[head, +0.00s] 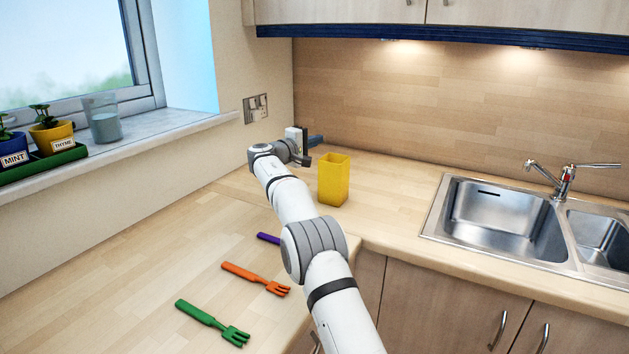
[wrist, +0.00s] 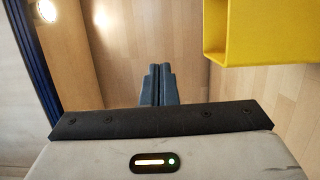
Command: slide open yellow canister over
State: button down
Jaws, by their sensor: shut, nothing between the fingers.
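The open yellow canister (head: 334,182) stands upright on the wooden worktop near the back corner. In the wrist view its yellow wall and open top (wrist: 262,32) show at the upper right. My gripper (head: 315,140) is behind the canister and slightly to its left in the head view, near the rear wall. In the wrist view the two dark fingers (wrist: 158,84) are together with nothing between them. The fingers are apart from the canister in that view. The canister's inside is mostly hidden.
A sink (head: 500,215) with a tap (head: 562,180) is set in the worktop at right. Green (head: 212,322) and orange (head: 255,278) forks and a purple handle (head: 268,238) lie at front left. The worktop between canister and sink is clear. Plant pots (head: 50,132) stand on the windowsill.

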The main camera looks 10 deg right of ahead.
jog(key=f, duration=0.5)
jog(key=a+f, duration=0.1)
jog(key=f, duration=0.4)
jog(key=w+f, duration=0.1)
jog(key=f, duration=0.4)
jog(key=shift+a+f, duration=0.15)
jog(key=shift+a, duration=0.1)
jog(key=shift+s+d, duration=0.3)
jog(key=shift+d, duration=0.1)
jog(key=shift+r, duration=0.2)
